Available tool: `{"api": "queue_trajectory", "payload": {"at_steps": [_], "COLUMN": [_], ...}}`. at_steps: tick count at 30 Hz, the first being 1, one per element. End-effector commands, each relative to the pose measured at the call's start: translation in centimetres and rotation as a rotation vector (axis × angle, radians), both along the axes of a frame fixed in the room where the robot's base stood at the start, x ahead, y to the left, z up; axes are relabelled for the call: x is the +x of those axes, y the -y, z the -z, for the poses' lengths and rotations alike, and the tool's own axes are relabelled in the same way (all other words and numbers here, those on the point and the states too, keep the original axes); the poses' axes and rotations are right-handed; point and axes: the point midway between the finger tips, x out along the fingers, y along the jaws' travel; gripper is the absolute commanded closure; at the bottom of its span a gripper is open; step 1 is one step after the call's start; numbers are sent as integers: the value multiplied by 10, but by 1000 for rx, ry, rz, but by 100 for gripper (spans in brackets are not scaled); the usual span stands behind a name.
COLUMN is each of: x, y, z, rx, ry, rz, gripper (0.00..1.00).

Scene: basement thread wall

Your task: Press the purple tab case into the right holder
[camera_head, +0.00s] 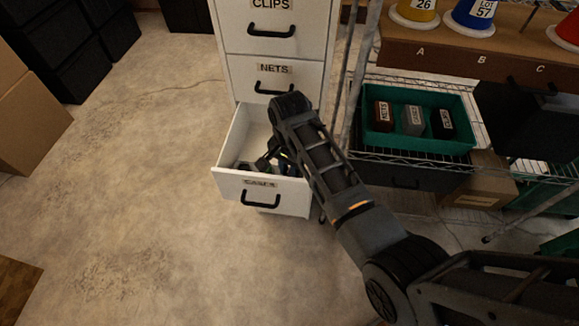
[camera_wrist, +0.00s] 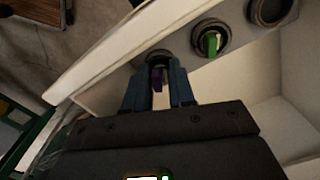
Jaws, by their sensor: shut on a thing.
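The purple tab case (camera_wrist: 157,79) is held between the two blue-grey fingers of my gripper (camera_wrist: 161,68) in the wrist view. A dark round holder (camera_wrist: 159,55) lies just beyond the fingertips, partly hidden by them. I cannot tell whether the case touches it or is inside it. A second holder (camera_wrist: 203,30) to its right has a green tab case (camera_wrist: 212,44) in it. A third holder (camera_wrist: 268,10) at the top right looks empty. In the head view my gripper (camera_head: 277,160) is down inside the open drawer, mostly hidden by my arm.
The open drawer (camera_head: 262,189) belongs to a white cabinet, below drawers labelled CLIPS and NETS (camera_head: 277,73). Its pale wall (camera_wrist: 125,50) slants beside the gripper. A wire rack with a green tray (camera_head: 383,139) of labelled items stands right.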

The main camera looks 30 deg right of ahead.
Motion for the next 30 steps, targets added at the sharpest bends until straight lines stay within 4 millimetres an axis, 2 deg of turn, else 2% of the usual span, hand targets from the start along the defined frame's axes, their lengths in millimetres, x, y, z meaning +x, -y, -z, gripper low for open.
{"api": "queue_trajectory", "payload": {"at_steps": [10, 11, 20, 27, 30], "x": [0, 0, 0, 0, 1], "y": [0, 0, 0, 0, 0], "z": [4, 4, 4, 3, -4], "rx": [0, 0, 0, 0, 0], "ry": [0, 0, 0, 0, 4], "rz": [0, 0, 0, 0, 0], "gripper": [100, 74, 46, 46, 46]}}
